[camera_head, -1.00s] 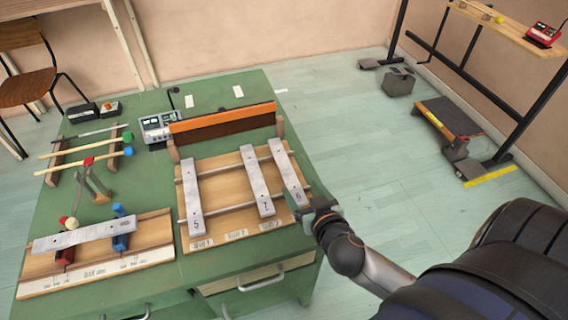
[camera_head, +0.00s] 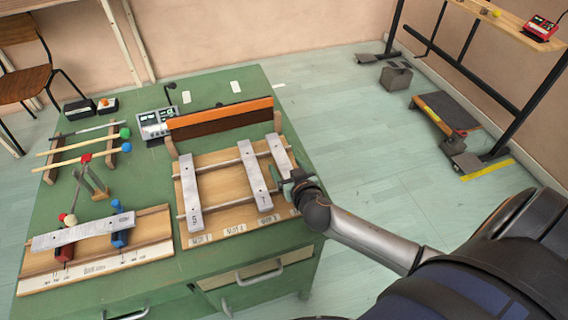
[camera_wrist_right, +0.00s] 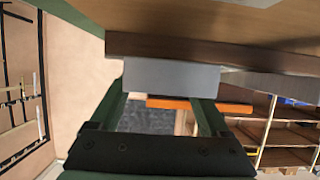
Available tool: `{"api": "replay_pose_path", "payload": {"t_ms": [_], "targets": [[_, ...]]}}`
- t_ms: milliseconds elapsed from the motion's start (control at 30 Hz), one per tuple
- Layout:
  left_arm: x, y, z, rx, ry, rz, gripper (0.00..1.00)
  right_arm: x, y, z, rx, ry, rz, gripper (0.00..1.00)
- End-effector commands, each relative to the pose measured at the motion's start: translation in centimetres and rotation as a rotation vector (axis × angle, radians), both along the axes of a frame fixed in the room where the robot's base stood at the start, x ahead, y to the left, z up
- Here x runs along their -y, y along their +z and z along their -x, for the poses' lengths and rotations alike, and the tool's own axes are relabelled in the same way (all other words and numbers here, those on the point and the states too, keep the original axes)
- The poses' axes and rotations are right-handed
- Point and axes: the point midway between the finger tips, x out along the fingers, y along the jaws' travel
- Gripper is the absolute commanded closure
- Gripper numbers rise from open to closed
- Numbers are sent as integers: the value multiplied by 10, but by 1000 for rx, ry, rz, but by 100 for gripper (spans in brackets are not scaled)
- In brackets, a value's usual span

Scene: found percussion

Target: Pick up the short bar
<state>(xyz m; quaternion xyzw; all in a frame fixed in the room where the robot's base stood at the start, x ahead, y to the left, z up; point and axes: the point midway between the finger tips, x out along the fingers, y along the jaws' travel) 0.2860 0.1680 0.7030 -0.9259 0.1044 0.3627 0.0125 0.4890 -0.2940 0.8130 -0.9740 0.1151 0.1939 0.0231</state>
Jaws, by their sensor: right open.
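Three grey metal bars lie across the rails of a wooden rack (camera_head: 222,170) on the green table. The left bar (camera_head: 190,182) is marked 5. The middle bar (camera_head: 254,175) ends near my right gripper. The right bar (camera_head: 279,152) looks a little shorter than the left one; my gripper hides its near end. My right gripper (camera_head: 289,180) is open at that near end. In the right wrist view a grey bar end (camera_wrist_right: 170,75) sits at the fingertips (camera_wrist_right: 165,100); I cannot tell whether the fingers are around it. My left gripper is not in view.
An orange-topped board (camera_head: 222,116) stands behind the rack. A second wooden stand (camera_head: 150,235) at the left carries a grey bar (camera_head: 82,232) on red and blue supports. Mallets (camera_head: 78,146) lie farther back. A meter box (camera_head: 155,123) stands near the board.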

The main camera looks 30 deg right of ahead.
Motion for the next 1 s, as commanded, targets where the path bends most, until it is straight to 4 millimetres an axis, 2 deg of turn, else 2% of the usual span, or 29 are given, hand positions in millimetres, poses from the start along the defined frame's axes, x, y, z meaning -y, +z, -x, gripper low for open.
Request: {"api": "replay_pose_path", "payload": {"t_ms": [167,867,1000], "targets": [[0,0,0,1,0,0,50,0,0,0,-1,0,0,20],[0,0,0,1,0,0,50,0,0,1,-1,0,0,99],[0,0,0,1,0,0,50,0,0,0,-1,0,0,100]]}}
